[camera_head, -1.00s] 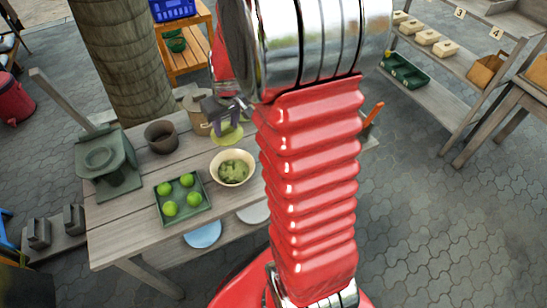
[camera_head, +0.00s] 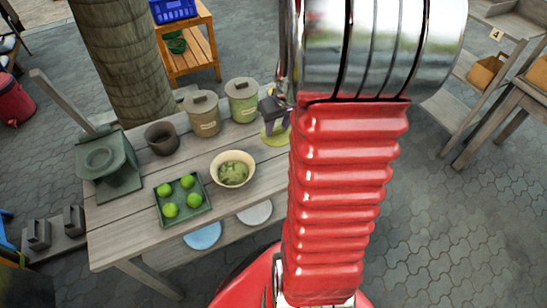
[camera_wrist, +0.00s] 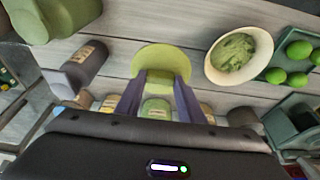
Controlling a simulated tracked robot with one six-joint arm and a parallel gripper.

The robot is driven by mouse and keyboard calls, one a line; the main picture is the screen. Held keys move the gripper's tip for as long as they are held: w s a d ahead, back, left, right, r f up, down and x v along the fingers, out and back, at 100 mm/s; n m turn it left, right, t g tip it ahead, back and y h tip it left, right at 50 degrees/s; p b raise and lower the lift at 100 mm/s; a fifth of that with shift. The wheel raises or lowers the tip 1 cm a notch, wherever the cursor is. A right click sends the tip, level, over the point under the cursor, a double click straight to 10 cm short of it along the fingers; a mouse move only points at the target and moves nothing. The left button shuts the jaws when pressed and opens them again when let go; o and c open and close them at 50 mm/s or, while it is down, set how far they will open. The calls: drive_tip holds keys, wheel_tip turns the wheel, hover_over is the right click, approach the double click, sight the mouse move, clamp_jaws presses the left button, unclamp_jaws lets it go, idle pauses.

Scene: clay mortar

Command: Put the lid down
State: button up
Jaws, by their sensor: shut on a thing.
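The lid (camera_head: 274,137) is a flat yellow-green disc. It hangs under my gripper (camera_head: 275,110), right of the green canister, over the table's right part; its height above the boards is hard to judge. In the wrist view the lid (camera_wrist: 160,58) shows between the two purple fingers of my gripper (camera_wrist: 160,82), which are shut on its handle. The green canister (camera_head: 243,106) stands at the table's back with a knobbed top that looks closed. My arm hides the table's right end.
A tan canister (camera_head: 203,119) and a brown pot (camera_head: 160,140) stand to the left. A cream bowl (camera_head: 221,180) of green paste and a green tray (camera_head: 180,219) with several limes are in front. A grey-green press (camera_head: 104,160) stands at the far left. Bare boards (camera_head: 125,225) lie at the front left.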

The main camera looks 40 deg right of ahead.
sight(278, 136)
drive_tip(key=shift+f, duration=3.1)
drive_tip(key=shift+f, duration=1.85)
drive_tip(key=o, duration=1)
drive_tip(key=shift+f, duration=0.1)
drive_tip(key=shift+v, duration=6.15)
